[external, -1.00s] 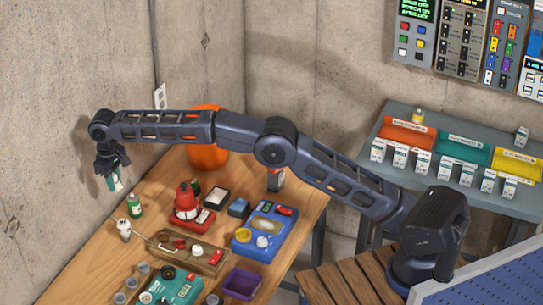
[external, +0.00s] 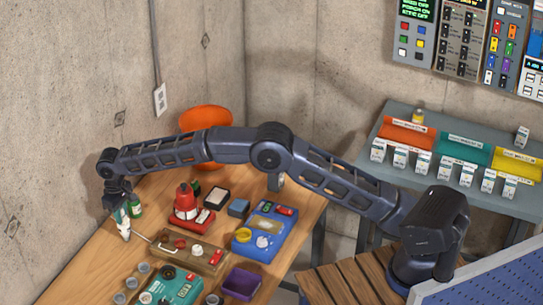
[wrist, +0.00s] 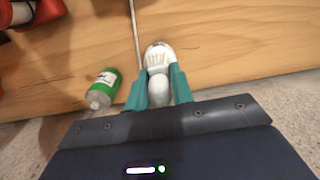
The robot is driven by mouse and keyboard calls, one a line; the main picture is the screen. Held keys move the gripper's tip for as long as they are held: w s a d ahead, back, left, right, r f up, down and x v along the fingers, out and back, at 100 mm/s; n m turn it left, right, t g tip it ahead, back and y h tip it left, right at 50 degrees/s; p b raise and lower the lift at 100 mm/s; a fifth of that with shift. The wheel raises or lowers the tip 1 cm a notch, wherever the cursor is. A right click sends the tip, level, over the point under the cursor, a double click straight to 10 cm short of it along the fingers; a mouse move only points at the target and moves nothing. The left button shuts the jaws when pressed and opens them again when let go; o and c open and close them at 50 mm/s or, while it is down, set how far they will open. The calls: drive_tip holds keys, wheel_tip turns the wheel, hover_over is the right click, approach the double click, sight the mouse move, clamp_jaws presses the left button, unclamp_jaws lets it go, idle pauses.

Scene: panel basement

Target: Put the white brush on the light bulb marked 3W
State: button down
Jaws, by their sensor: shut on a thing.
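My gripper (external: 122,222) is low over the near left edge of the wooden table. In the wrist view its two teal fingers (wrist: 159,84) are closed on a small white object (wrist: 157,57), which looks like the white brush, with a rounded white body and a ribbed tan-and-white end. The fingers hide the sides of its body. I cannot tell whether it still touches the table. I can make out no 3W marking, so I cannot tell which thing is the light bulb.
A green-and-white bottle (wrist: 104,88) lies beside my gripper in the wrist view. A thin rod (external: 143,238) runs toward a brown tray (external: 178,259). Red (external: 185,204), blue (external: 268,225) and teal (external: 168,290) devices and a purple bin (external: 242,282) crowd the table. A concrete wall stands left.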

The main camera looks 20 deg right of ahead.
drive_tip(key=shift+f, duration=0.3)
drive_tip(key=c, duration=1.2)
unclamp_jaws()
wheel_tip(320, 180, up, 12)
drive_tip(key=shift+r, duration=0.2)
